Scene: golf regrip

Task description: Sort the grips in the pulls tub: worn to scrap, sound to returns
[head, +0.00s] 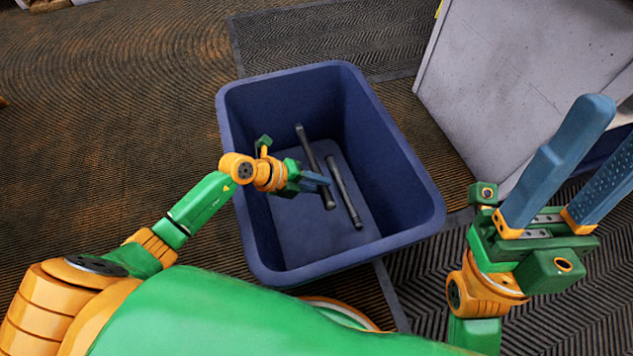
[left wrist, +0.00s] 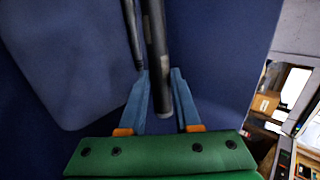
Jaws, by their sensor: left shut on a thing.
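A dark blue tub (head: 405,170) stands on the floor in the head view, with two dark grips in it. My left gripper (head: 322,183) reaches into the tub and is shut on the nearer grip (head: 309,152). In the left wrist view, this held grip (left wrist: 157,50) runs between the fingers and has a paler band near its end. The other grip (head: 344,190) lies beside it, thinner and partly hidden in the left wrist view (left wrist: 132,35). I cannot tell wear on either. My right gripper (head: 608,135) is open and empty, outside the tub at right.
A grey, scuffed cabinet or bench side (head: 510,75) stands right of the tub. Dark ribbed mats (head: 330,35) lie on the brown carpet (head: 110,80). A brown box (left wrist: 262,102) shows at the right of the left wrist view.

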